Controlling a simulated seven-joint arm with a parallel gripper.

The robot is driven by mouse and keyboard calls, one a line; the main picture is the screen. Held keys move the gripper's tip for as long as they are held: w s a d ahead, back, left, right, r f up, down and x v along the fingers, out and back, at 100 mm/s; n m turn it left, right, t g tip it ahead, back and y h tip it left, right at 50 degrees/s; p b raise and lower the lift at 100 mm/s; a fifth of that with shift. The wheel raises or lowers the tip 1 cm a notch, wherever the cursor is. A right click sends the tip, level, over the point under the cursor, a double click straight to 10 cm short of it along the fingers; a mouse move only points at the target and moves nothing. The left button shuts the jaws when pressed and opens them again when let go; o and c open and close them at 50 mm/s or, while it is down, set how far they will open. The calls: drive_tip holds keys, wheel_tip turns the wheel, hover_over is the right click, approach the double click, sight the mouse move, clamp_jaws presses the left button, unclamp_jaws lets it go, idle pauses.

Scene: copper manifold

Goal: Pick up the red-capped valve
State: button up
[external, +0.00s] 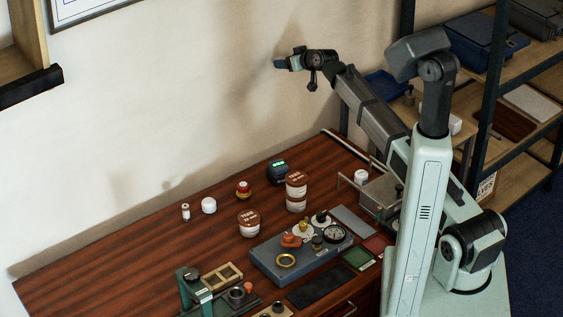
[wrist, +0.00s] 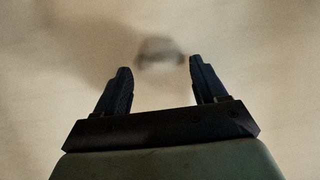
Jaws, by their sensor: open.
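My gripper (external: 279,64) is raised high above the table, in front of the wall, pointing left. In the wrist view (wrist: 160,75) its two dark fingers stand wide apart with nothing between them. An orange-red-topped part (external: 291,240), which may be the red-capped valve, sits on a blue-grey block (external: 262,262) on the wooden table, far below my gripper.
The block also carries a brass ring (external: 286,261) and a round gauge (external: 335,233). Brown-and-white tubs (external: 296,200) stand behind it. A green-and-black fixture (external: 190,287) is at front left. The table's left part (external: 110,270) is clear. Shelves stand at right.

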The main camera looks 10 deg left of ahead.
drive_tip(key=s+a+f+n+g+h, duration=0.1)
drive_tip(key=s+a+f+n+g, duration=0.15)
drive_tip(key=s+a+f, duration=0.35)
drive_tip(key=n+g+h, duration=0.5)
drive_tip(key=g+h, duration=0.2)
drive_tip(key=h, duration=0.1)
approach(242, 184)
wheel_tip(242, 184, down, 11)
drive_tip(key=shift+d+f, duration=0.15)
drive_tip(key=shift+f, duration=0.05)
drive_tip(key=shift+c, duration=0.4)
drive_tip(key=c, duration=0.9)
drive_tip(key=shift+c, duration=0.2)
